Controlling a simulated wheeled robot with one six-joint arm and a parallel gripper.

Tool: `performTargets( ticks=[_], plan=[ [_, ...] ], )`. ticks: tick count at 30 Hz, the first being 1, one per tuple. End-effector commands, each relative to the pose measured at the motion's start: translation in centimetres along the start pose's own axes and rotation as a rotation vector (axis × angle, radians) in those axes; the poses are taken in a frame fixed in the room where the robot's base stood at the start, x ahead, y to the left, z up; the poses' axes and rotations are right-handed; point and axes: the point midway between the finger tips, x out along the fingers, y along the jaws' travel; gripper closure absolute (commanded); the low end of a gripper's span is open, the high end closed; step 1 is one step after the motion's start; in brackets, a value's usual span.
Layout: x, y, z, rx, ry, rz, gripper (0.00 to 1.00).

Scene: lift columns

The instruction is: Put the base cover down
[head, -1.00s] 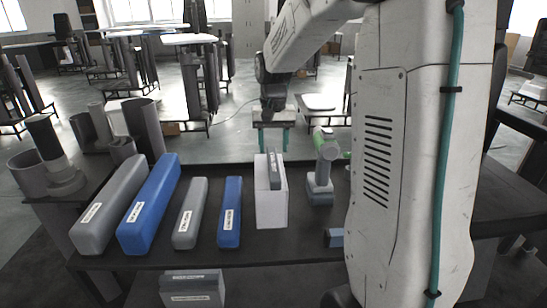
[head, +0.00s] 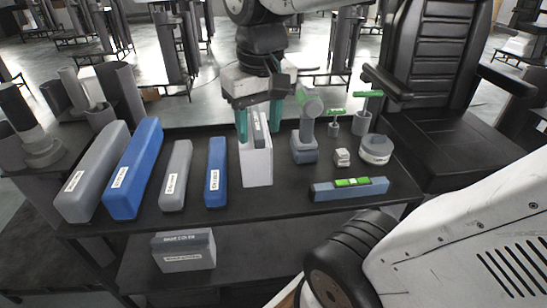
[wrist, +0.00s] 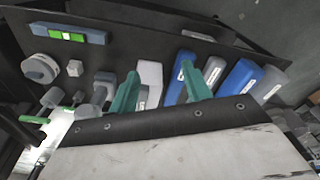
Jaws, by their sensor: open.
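I cannot read the labels well enough to name the base cover for certain. A small grey labelled piece (head: 260,129) stands upright in the top of a white box (head: 256,166) on the dark table. My gripper (head: 259,134) is open, its teal fingers on either side of the grey piece and the top of the white box. In the wrist view, the grey piece (wrist: 142,98) and the white box (wrist: 150,73) show near the left finger. Whether the fingers touch the piece cannot be told.
Long grey and blue covers (head: 133,170) lie left of the box. A grey drill-like tool (head: 306,137), a small white block (head: 342,157), a round container (head: 375,149) and a blue bar with a green level (head: 349,187) are at right. A grey box (head: 183,250) sits on the lower shelf.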

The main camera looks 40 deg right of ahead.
Motion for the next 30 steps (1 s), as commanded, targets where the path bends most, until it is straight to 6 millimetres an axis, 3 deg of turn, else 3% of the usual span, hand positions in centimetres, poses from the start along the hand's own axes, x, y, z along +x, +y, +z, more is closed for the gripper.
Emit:
performTargets(
  ticks=[1,3,9,29,30],
  plan=[
    [0.4,-0.5,2.1,-0.042,0.012,-0.003,0.51],
    [1.1,-0.9,4.4,-0.086,0.02,-0.006,0.51],
    [2.5,-1.3,7.6,-0.155,0.031,-0.01,0.51],
    [2.6,-1.3,7.8,-0.16,0.031,-0.01,0.51],
    [2.6,-1.3,7.8,-0.16,0.031,-0.01,0.57]
  ],
)
